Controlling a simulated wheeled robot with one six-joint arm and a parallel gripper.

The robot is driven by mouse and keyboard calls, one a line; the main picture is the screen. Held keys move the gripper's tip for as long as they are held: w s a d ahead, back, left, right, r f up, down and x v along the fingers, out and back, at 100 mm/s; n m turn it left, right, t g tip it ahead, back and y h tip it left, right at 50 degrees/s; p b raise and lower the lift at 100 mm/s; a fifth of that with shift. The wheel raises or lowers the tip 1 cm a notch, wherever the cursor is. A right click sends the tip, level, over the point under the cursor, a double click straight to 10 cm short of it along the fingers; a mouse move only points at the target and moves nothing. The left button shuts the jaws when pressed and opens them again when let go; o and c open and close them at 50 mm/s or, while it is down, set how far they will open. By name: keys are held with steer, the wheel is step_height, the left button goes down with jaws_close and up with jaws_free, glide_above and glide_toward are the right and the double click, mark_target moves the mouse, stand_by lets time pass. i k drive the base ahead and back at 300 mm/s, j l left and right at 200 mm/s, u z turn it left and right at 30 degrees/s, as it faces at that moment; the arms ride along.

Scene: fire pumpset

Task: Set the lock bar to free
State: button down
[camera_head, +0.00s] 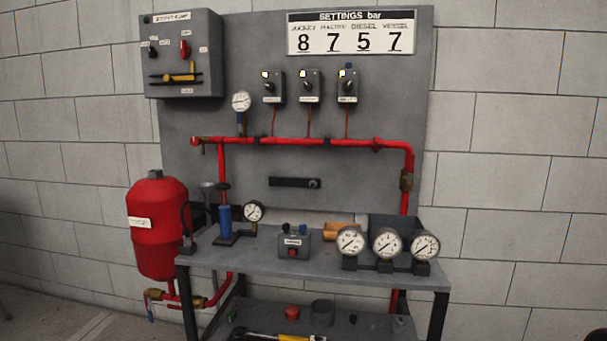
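The likely lock bar (178,77) is a yellow bar with a short upright piece at its right end. It lies level across a dark slot on the front of the grey control box (212,60) at the upper left of the panel. A small white label (187,91) sits below it, and its print is too small to read surely. A red switch (185,49) and a dark switch (153,51) are above the bar. Whether the bar stands at free cannot be told. My gripper is not in view.
A grey bench (345,276) stands before the panel, with several gauges (387,243) at its right and a small grey button box (294,243) mid-bench. A red tank (157,225) stands at left below the control box. Red pipe (290,141) crosses the panel.

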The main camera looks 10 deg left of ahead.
mark_target(167, 78)
steer(key=u, duration=1.25)
